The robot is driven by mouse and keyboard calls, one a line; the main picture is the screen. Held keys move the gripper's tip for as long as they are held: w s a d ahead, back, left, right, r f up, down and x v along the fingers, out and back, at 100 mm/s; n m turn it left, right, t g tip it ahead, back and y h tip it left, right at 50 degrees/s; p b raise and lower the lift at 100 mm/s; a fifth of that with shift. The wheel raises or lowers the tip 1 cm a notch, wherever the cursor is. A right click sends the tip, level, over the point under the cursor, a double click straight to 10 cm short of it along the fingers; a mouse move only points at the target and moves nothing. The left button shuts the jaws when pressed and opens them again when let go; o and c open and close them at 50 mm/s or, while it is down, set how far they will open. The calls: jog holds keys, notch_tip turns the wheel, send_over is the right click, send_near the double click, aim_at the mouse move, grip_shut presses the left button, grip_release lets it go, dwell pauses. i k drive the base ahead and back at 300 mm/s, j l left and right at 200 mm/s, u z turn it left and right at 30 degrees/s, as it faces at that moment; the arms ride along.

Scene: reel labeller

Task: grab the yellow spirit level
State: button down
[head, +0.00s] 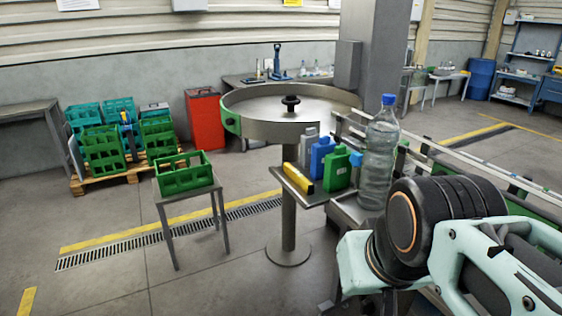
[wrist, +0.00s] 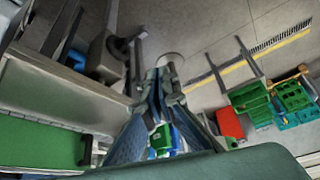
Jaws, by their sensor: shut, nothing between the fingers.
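The yellow spirit level (head: 298,178) lies at the left edge of a small grey shelf (head: 318,199) in the head view. It is beside a grey bottle, a blue jug (head: 321,157) and a green jug (head: 336,169). My gripper (wrist: 165,72) shows in the wrist view with its fingers together and nothing between the tips. Blue and green shapes, likely the jugs, show between the finger links. I cannot make out the level in the wrist view. In the head view my arm fills the lower right, and the gripper is not visible there.
A tall clear bottle (head: 381,150) with a blue cap stands right of the jugs. A round turntable (head: 290,104) is behind the shelf. A conveyor (head: 455,165) runs along the right. A green crate (head: 185,176) sits on a stool at left. Open floor lies between stool and turntable post.

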aim_at(304, 184)
jog(key=i+j+z, duration=0.1)
jog(key=z, duration=0.7)
jog(key=i+j+z, duration=0.1)
jog(key=j+z, duration=0.15)
jog(key=j, duration=0.15)
jog(key=j+z, duration=0.45)
jog(key=j, duration=1.05)
jog(key=i+j+u, duration=0.1)
jog(key=j, duration=0.25)
jog(key=i+j+u, duration=0.1)
jog(key=j, duration=0.25)
jog(key=k+z, duration=0.15)
jog(key=i+l+z, duration=0.1)
jog(key=l, duration=0.15)
